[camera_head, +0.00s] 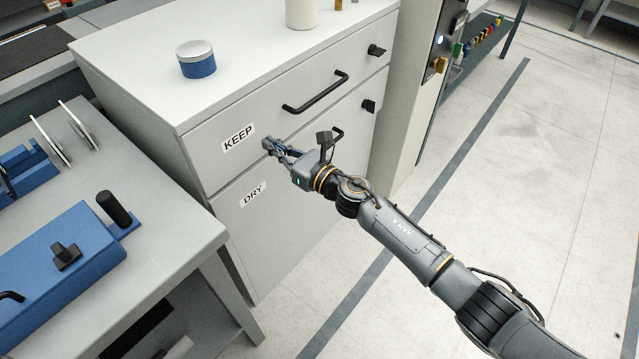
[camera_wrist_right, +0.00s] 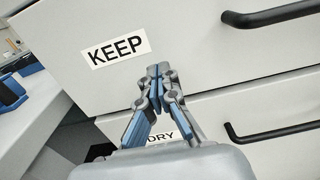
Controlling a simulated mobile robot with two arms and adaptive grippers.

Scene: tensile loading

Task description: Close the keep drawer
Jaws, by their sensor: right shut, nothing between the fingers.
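The keep drawer (camera_head: 290,120) is the upper drawer of a grey-white cabinet, with a "KEEP" label (camera_head: 238,137) and a black bar handle (camera_head: 316,92). It looks flush or nearly flush with the cabinet; I cannot tell whether a small gap is left. In the right wrist view, the keep drawer front (camera_wrist_right: 190,50) fills the upper part. My right gripper (camera_head: 268,146) is shut and empty, its fingertips close to the drawer's lower front, right of the label and below the handle. In the wrist view the fingertips (camera_wrist_right: 158,72) overlap the drawer front; contact is unclear. My left gripper is not in view.
The "DRY" drawer (camera_head: 285,205) is below, its handle partly behind my right gripper. A blue tin with a grey lid (camera_head: 196,59) and a white container (camera_head: 301,12) stand on the cabinet. A bench with blue fixtures (camera_head: 62,262) is at left. Floor at right is clear.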

